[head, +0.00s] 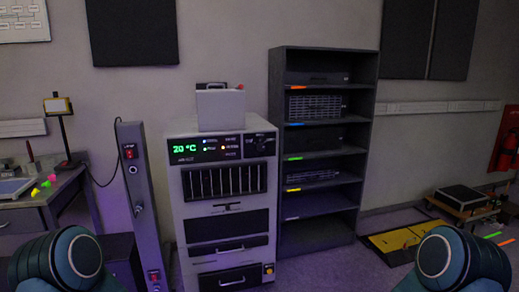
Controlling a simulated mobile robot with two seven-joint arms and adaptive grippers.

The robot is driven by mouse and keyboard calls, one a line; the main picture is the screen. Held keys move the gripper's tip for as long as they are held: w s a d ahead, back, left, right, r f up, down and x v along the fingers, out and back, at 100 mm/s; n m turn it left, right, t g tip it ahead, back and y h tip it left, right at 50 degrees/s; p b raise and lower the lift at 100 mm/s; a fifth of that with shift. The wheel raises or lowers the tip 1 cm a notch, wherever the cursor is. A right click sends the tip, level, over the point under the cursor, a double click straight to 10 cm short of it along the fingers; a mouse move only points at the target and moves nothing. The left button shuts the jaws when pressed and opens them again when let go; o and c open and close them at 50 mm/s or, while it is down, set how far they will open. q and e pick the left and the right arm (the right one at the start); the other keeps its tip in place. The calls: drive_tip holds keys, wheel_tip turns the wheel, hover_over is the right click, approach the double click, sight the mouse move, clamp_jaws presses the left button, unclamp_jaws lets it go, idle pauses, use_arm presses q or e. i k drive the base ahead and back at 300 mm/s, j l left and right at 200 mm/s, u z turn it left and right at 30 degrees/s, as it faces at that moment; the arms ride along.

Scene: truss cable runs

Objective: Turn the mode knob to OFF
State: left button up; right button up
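The mode knob appears to be the dark round control (260,144) on the black panel at the upper right of a grey cabinet (174,215). The panel is small in the picture, so I cannot read the knob's labels or its pointer. Left of it a lit green display (190,149) reads 20 °C, with small coloured lights beside it. Only teal parts of my two arms show at the bottom left and bottom right, well apart from the cabinet. Neither gripper is in view.
A dark post (139,200) with red switches stands just left of the cabinet. A dark rack (322,140) stands close on its right. A desk (40,190) is at far left.

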sight(261, 147)
drive_tip(key=i+j+u, duration=0.1)
drive_tip(key=i+u, duration=0.3)
drive_tip(key=i, duration=0.65)
drive_tip(key=i+l+u, duration=0.3)
drive_tip(key=l, duration=0.3)
drive_tip(key=i+l+u, duration=0.3)
drive_tip(key=l+u, duration=0.2)
drive_tip(key=l, duration=0.7)
drive_tip(key=l+u, duration=0.35)
drive_tip(key=l, duration=0.7)
